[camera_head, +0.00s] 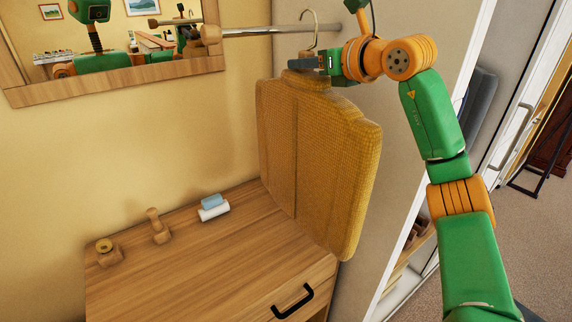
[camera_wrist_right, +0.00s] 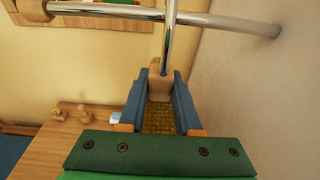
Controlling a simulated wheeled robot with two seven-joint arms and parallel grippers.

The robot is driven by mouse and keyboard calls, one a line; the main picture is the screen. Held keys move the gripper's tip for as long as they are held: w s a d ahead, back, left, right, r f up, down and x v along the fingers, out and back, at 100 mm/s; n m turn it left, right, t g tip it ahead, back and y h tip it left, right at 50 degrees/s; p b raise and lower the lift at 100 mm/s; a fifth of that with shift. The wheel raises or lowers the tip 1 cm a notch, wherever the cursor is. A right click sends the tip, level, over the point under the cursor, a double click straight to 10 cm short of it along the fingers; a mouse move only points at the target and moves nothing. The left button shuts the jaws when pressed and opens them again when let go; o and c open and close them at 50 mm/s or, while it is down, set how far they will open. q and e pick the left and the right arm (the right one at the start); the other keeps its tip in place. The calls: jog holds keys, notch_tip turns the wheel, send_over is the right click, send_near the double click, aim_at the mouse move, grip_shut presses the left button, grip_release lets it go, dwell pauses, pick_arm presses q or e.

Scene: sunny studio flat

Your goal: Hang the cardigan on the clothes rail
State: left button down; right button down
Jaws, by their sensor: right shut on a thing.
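The mustard-yellow cardigan (camera_head: 335,160) hangs upright on a hanger with a metal hook (camera_head: 308,15). My right gripper (camera_head: 312,62) is shut on the hanger's neck, just below the hook; in the right wrist view the wooden neck (camera_wrist_right: 160,82) sits between the fingers. The clothes rail (camera_head: 265,31) is a metal bar at the height of the hook. The hook's top shows above the rail line, and its shank crosses the rail (camera_wrist_right: 225,24) in the right wrist view. I cannot tell whether the hook rests on the rail. My left gripper is not in view.
A wooden dresser (camera_head: 215,260) stands below the cardigan, with a blue and white block (camera_head: 214,206) and small wooden pieces (camera_head: 157,225) on top. A framed mirror (camera_head: 110,87) hangs on the left wall. A pale panel (camera_head: 385,100) stands close behind the cardigan.

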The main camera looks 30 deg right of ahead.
aim_at(337, 90)
jog(key=b+v, duration=0.1)
jog(key=v, duration=0.1)
jog(key=f+b+v, duration=0.1)
jog(key=v, duration=0.2)
jog(key=b+v, duration=0.1)
jog(key=v, duration=0.2)
jog(key=shift+s+f, duration=0.35)
jog(key=a+f+b+v, duration=0.1)
jog(key=f+v, duration=0.1)
jog(key=v, duration=0.8)
jog(key=shift+s+d, duration=0.5)
jog(key=shift+s, duration=0.15)
jog(key=shift+w+r, duration=0.1)
jog(key=shift+w, duration=0.05)
